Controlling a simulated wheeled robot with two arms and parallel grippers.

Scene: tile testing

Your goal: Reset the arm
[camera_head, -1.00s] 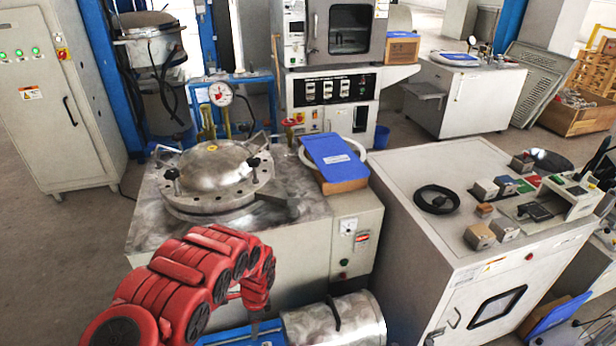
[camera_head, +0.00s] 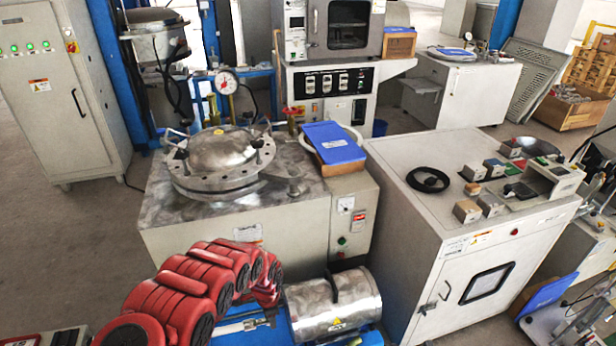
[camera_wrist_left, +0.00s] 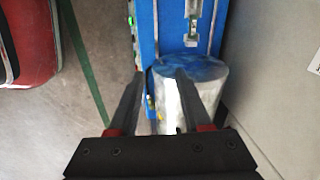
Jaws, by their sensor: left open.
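My left arm (camera_head: 190,285), with red round links, comes in from the lower left in the head view. Its gripper is hidden behind the links there. In the left wrist view, my left gripper (camera_wrist_left: 160,80) is open, with two dark fingers apart and nothing held between them. Past the fingers is a shiny metal cylinder (camera_wrist_left: 196,75) on a blue frame (camera_wrist_left: 172,30). The same cylinder (camera_head: 335,300) lies to the right of my arm in the head view. My right gripper is in neither view.
A steel bench (camera_head: 290,225) with a round bolted metal lid (camera_head: 222,152) stands behind my arm. A blue folder (camera_head: 333,142) lies on a box there. A grey cabinet (camera_head: 410,215) with small blocks on top stands at the right. Grey floor shows at the left.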

